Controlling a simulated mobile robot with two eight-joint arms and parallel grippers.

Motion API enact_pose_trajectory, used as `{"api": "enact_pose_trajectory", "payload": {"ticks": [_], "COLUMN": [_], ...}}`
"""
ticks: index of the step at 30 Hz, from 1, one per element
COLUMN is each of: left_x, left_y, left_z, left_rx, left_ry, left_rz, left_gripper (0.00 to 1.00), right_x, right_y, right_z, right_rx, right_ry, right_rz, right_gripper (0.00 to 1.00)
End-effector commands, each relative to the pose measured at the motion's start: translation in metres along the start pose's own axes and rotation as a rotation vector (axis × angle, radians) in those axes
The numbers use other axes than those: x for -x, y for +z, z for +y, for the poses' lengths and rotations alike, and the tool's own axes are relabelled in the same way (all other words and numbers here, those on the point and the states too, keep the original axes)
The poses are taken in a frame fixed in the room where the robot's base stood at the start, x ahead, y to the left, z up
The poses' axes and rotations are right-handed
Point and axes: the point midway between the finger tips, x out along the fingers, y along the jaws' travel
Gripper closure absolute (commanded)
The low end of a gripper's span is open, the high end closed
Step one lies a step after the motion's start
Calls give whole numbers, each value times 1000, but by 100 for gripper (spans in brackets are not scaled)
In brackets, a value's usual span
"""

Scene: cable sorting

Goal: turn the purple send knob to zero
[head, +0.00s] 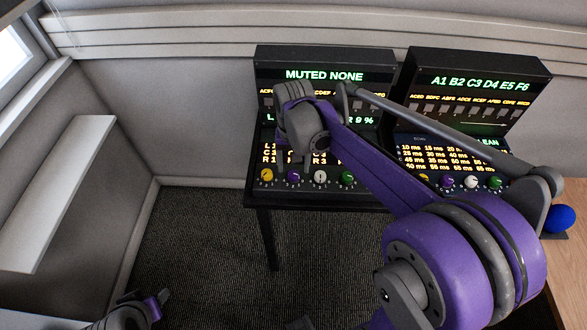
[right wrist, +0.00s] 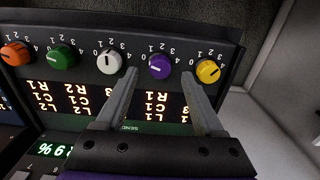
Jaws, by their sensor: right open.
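The purple send knob (right wrist: 160,67) is on the front of the left console, between a white knob (right wrist: 109,62) and a yellow knob (right wrist: 208,71). It also shows in the head view (head: 293,178). Its pointer setting is too small to read surely. My right gripper (right wrist: 161,78) is open, with one fingertip on each side of the purple knob in the right wrist view. I cannot tell whether they touch it. In the head view, my right wrist hangs over the console and hides part of its screen. My left gripper (head: 148,306) shows only partly at the bottom left.
The left console (head: 260,60) also has a green knob (right wrist: 62,57) and an orange knob (right wrist: 15,54). A second console (head: 535,75) with similar knobs stands to the right. A blue ball (head: 558,218) is at the far right. The floor (head: 200,250) at left is clear.

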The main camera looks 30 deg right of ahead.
Motion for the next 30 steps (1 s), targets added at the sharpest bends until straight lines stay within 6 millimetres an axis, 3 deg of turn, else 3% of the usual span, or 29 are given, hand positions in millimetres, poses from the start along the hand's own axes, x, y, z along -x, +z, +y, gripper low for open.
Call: {"api": "enact_pose_trajectory", "payload": {"ticks": [6,12,30], "left_x": [4,5,5], "left_y": [-4,-5,-5], "left_z": [0,0,0], "left_rx": [0,0,0], "left_ry": [0,0,0], "left_rz": [3,5,5], "left_gripper": [50,50,50], "right_x": [47,72,78], "right_y": [0,0,0], "right_z": [0,0,0], "right_rx": [0,0,0], "right_ry": [0,0,0], "right_rz": [1,0,0], "right_gripper": [30,30,30]}}
